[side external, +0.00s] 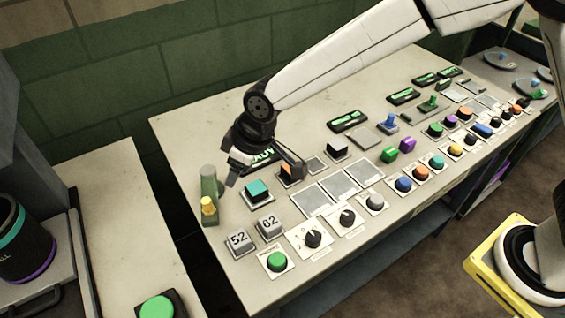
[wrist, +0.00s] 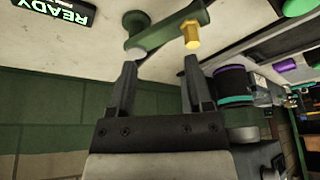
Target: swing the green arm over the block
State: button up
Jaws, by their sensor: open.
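The green arm (side external: 209,188) is at the left end of the console in the side external view, with a yellow knob (side external: 208,206) at its near end. In the wrist view the green arm (wrist: 168,32) runs slantwise just beyond the fingertips, its gold knob (wrist: 191,36) near the right finger. My gripper (side external: 266,172) is open, pointing down just right of the green arm; it also shows in the wrist view (wrist: 161,63) with nothing between its fingers.
Flat grey plates (side external: 338,183), dark knobs (side external: 313,239) and several coloured buttons fill the console to the right. A gap separates the console from the left bench (side external: 110,225).

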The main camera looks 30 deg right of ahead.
jog(key=n, duration=0.1)
send_over(207, 200)
jog(key=s+d, duration=0.2)
jog(key=shift+f+y, duration=0.25)
jog(key=shift+y, duration=0.05)
jog(key=shift+a+f, duration=0.1)
jog(key=shift+f, duration=0.05)
jog(key=shift+x, duration=3.75)
jog(key=shift+c, duration=0.2)
grip_shut()
